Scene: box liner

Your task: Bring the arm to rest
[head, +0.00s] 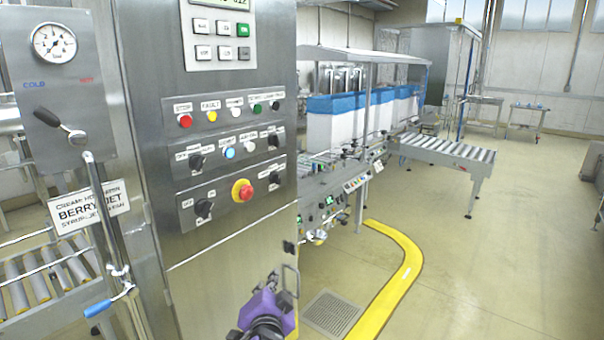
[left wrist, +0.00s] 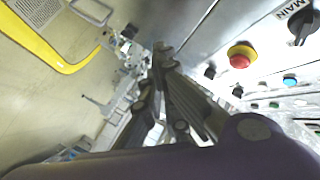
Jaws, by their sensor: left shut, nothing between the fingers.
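My left gripper (head: 270,283) is low in the head view, in front of the lower part of the steel control cabinet (head: 215,265). Its purple body shows at the bottom edge, and its dark fingers are small and partly hidden there. In the left wrist view the gripper (left wrist: 164,62) has its fingers together, with nothing between them. The cabinet panel lies to the right of the fingers in that view, apart from them. My right gripper is in neither view.
A lever valve (head: 100,308) stands at left. A yellow floor stripe (head: 412,258) curves past a drain grate (head: 332,313). The floor at right is clear.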

